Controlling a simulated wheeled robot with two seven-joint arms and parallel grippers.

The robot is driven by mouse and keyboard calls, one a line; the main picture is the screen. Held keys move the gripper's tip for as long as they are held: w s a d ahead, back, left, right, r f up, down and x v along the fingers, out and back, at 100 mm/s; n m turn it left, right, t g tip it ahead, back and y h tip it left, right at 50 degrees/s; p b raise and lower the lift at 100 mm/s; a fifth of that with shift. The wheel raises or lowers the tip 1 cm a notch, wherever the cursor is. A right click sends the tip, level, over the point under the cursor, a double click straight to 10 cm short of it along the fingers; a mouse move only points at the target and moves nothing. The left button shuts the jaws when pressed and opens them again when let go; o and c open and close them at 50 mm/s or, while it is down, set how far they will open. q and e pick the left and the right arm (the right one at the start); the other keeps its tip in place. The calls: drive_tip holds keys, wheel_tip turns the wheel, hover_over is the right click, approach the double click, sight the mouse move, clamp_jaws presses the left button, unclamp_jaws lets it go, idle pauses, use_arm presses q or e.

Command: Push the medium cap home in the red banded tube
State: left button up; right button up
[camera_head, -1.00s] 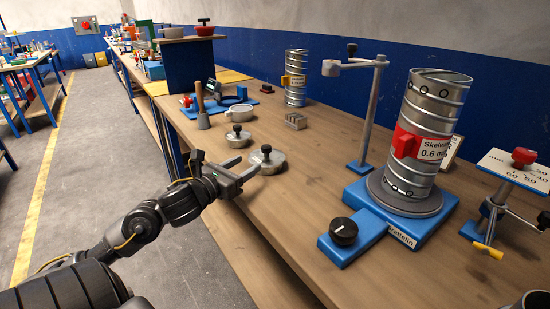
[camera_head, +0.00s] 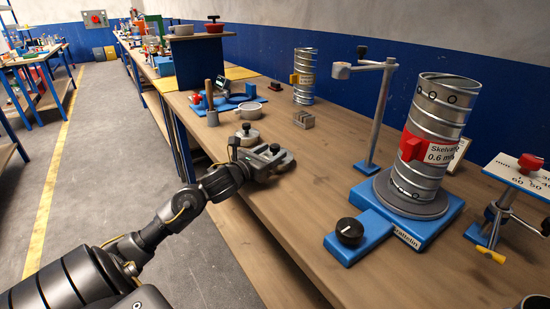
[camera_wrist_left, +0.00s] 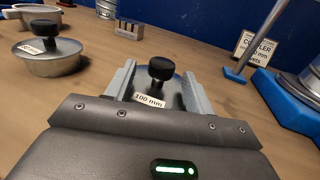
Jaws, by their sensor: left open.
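A round metal cap with a black knob and a "100 mm" label (camera_wrist_left: 150,101) lies on the bench; in the head view its knob (camera_head: 274,148) shows at my gripper. My left gripper (camera_head: 268,158) is open, with its fingers on either side of this cap in the left wrist view (camera_wrist_left: 158,88). I cannot tell whether they touch it. A second knobbed cap (camera_head: 247,136) lies just behind, and shows at the left in the wrist view (camera_wrist_left: 50,58). The red banded tube (camera_head: 429,140) is spiral metal, upright on a blue stand (camera_head: 400,235). My right gripper is out of view.
A grey post with a side arm (camera_head: 378,115) stands left of the tube. A black dial (camera_head: 349,231) is on the stand's front. Bare bench lies between the cap and the stand.

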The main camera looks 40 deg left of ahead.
use_arm(q)
drive_tip(key=shift+w, duration=1)
drive_tip(key=c, duration=1.2)
drive_tip(key=shift+o, duration=0.2)
drive_tip(key=shift+r, duration=0.1)
